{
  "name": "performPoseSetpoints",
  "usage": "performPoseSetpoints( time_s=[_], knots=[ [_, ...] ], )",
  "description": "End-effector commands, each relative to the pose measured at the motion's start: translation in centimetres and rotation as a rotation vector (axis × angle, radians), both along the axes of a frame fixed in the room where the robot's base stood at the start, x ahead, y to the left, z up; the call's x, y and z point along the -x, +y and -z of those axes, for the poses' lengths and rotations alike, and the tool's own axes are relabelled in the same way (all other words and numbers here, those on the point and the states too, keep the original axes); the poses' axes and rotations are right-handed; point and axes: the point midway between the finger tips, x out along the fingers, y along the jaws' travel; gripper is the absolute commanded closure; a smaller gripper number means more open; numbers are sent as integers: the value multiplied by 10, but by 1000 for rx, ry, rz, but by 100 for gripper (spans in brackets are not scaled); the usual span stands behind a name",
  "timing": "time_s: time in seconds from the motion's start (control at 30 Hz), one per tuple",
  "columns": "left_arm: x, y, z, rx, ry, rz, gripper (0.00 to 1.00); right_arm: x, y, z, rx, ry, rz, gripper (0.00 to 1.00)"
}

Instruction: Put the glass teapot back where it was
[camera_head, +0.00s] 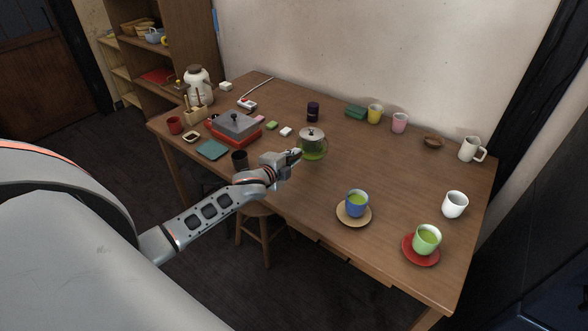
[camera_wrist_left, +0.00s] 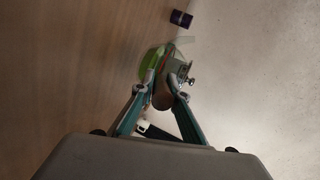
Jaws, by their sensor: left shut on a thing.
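The glass teapot (camera_head: 312,147), with green liquid and a silver lid, is near the middle of the table (camera_head: 381,165). My left gripper (camera_head: 296,154) reaches it from the left and is shut on it, apparently at its handle. In the left wrist view the teapot's green body (camera_wrist_left: 151,64) is partly hidden behind the left gripper's fingers (camera_wrist_left: 164,88). I cannot tell whether the teapot's base touches the table. My right gripper does not show in either view.
A blue cup (camera_head: 357,203) on a tan saucer and a green cup (camera_head: 426,239) on a red saucer stand at the right front. A dark canister (camera_head: 313,111) stands behind the teapot. The table between teapot and saucers is clear.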

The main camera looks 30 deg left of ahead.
Motion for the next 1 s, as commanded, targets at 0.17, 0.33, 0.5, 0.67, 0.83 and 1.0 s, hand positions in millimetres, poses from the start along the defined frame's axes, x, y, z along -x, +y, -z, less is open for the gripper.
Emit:
performPoseSetpoints(
  time_s=[0.17, 0.33, 0.5, 0.67, 0.83, 1.0],
  knots=[
    [0, 0, 20, 2, 0, -1, 100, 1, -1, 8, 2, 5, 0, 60],
    [0, 0, 40, 2, -2, 0, 100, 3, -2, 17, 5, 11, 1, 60],
    [-1, 0, 42, 1, -3, 1, 100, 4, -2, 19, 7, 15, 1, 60],
    [-1, 0, 42, 1, -3, 1, 100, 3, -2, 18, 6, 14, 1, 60],
    [0, 0, 46, 0, 0, 0, 71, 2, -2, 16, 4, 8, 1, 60],
    [0, 0, 46, 0, 0, 0, 69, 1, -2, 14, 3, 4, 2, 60]
  ],
)
